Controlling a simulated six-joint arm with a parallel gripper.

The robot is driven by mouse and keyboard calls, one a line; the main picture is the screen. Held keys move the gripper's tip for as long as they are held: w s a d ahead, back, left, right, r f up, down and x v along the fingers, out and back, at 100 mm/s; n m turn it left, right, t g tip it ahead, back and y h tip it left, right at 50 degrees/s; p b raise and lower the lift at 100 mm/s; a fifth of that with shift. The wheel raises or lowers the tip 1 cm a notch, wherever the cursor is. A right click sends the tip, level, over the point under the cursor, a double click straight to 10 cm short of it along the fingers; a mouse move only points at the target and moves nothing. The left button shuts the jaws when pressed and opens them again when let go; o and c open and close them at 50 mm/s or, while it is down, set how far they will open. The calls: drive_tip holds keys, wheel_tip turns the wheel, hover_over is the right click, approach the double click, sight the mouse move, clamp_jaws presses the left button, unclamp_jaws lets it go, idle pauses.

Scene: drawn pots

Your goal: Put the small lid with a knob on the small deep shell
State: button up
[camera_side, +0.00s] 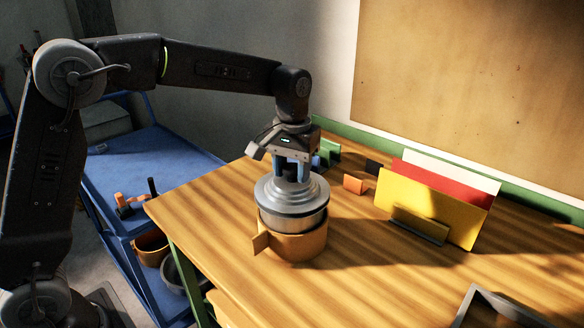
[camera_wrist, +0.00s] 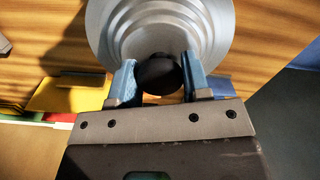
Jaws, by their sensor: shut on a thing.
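The lid (camera_side: 292,193) is grey metal with stepped rings. Its dark round knob (camera_wrist: 159,73) shows between the blue fingers in the wrist view. My gripper (camera_side: 292,172) points down and is shut on the knob; it also shows in the wrist view (camera_wrist: 160,80). The orange shell (camera_side: 297,246) stands upright on the table directly below the lid, with a flat tab handle at its left. A greyish band (camera_side: 295,219) shows between lid and shell. I cannot tell whether the lid touches the shell. The lid hides the shell's opening, and the shell is not seen in the wrist view.
A rack with yellow, red and white sheets (camera_side: 430,205) stands right of the shell. Small orange (camera_side: 355,184) and green (camera_side: 329,151) pieces lie behind. A grey tray (camera_side: 480,300) is at the front right. A blue cart (camera_side: 150,165) stands left, holding pots below.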

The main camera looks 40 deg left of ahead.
drive_tip(key=shift+f, duration=0.5)
drive_tip(key=o, duration=1)
drive_tip(key=shift+o, duration=0.2)
wheel_tip(320, 180, up, 14)
drive_tip(key=shift+f, duration=0.1)
drive_tip(key=s+a+m+t, duration=0.2)
drive_tip(key=s+a+t, duration=0.1)
drive_tip(key=s, duration=0.9)
drive_tip(key=s+a+f+m+t, duration=0.1)
drive_tip(key=s+f+t, duration=0.1)
drive_tip(key=s+f, duration=0.7)
drive_tip(key=s, duration=0.4)
drive_tip(key=shift+s+f+t, duration=0.15)
drive_tip(key=shift+f+t, duration=0.15)
drive_tip(key=shift+f, duration=0.05)
